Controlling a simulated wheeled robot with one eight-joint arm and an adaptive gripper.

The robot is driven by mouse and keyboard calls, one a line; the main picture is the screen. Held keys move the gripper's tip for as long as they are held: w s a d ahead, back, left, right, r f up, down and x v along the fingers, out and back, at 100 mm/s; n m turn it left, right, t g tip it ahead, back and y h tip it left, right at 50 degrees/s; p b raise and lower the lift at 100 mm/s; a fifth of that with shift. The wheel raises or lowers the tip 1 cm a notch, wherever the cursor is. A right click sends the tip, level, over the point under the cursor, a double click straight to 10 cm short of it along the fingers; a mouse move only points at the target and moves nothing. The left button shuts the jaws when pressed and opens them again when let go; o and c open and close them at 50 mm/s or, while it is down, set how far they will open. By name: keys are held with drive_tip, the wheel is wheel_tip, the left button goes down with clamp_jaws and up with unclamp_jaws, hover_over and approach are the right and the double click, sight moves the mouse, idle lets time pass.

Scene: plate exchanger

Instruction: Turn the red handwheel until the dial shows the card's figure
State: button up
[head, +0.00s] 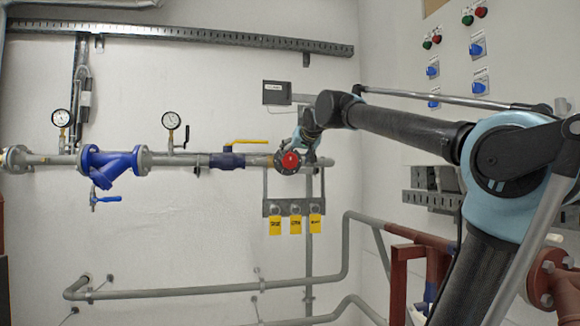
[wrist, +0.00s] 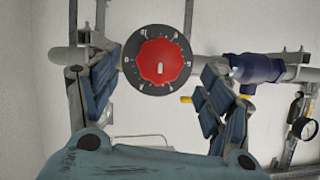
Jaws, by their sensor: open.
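The red handwheel (head: 290,160) sits on the grey pipe on the back wall, with a black ring dial (wrist: 128,80) around it. In the wrist view the red handwheel (wrist: 160,61) shows a white mark at its lower middle; the dial has white ticks and figures too small to read surely. My gripper (wrist: 161,80) is open, its two blue-grey fingers apart on the left and right of the dial, holding nothing. In the head view my gripper (head: 307,140) is at the wheel, partly overlapping it. I cannot pick out the card's figure.
Left of the wheel are a blue valve with a yellow lever (head: 249,142), a blue strainer (head: 110,165) and two gauges. A dark labelled plate (head: 277,92) is above. Yellow tags (head: 295,225) hang below. Rust-red pipework (head: 410,260) stands at right.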

sight(291, 162)
drive_tip(key=x, duration=0.6)
drive_tip(key=shift+w+f, duration=0.15)
drive_tip(key=shift+w, duration=0.05)
drive_tip(key=shift+a, duration=0.1)
drive_tip(key=c, duration=1.1)
